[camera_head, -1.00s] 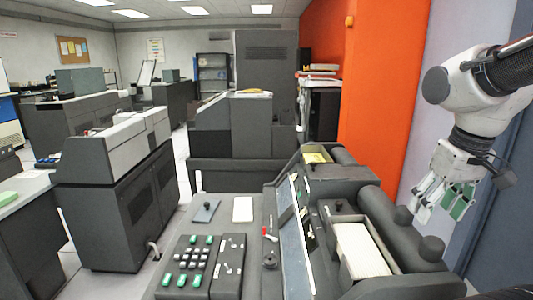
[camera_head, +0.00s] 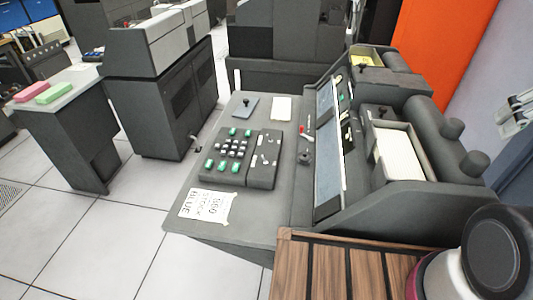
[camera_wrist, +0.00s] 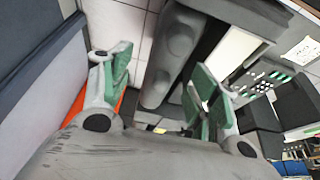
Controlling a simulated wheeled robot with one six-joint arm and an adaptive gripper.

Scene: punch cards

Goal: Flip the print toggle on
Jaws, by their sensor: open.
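The dark console (camera_head: 240,221) has a keypad (camera_head: 228,151) with green and white keys. Beside the keypad is a small dark panel (camera_head: 262,172) with several tiny light switches; I cannot tell which is the print toggle or how it is set. A red lever (camera_head: 302,130) stands farther right, by the sloped panel. My gripper (camera_head: 512,118) is at the right edge, partly out of frame, well away from the switches. In the wrist view my gripper (camera_wrist: 160,78) is open and empty, its green-padded fingers apart, with the keypad (camera_wrist: 268,80) at the upper right.
A card tray (camera_head: 424,165) and dark rollers with round knobs (camera_head: 473,164) stand on the console's right. An orange wall (camera_head: 440,45) rises behind. A side table (camera_head: 75,101) holds a pink and a green stack. Open tiled floor (camera_head: 90,240) lies to the left.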

